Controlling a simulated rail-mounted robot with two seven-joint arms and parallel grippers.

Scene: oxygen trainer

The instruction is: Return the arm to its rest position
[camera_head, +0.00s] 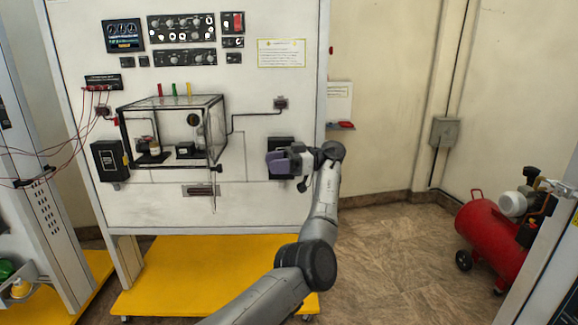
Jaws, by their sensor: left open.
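My left arm (318,215) rises from the bottom middle of the picture and reaches toward the white trainer panel (240,215). My left gripper (279,163) is at the panel's right part, in front of a small black box (281,143). It is seen small and partly from behind. Its jaws are open, and I see nothing held between them. The gripper covers part of the box, so I cannot tell whether they touch. My right gripper is not in view.
A clear box with a black frame (215,130) juts out from the panel left of my gripper. A yellow base (190,280) lies below. A red compressor tank (490,235) stands at the right. The tiled floor (400,260) between them is clear.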

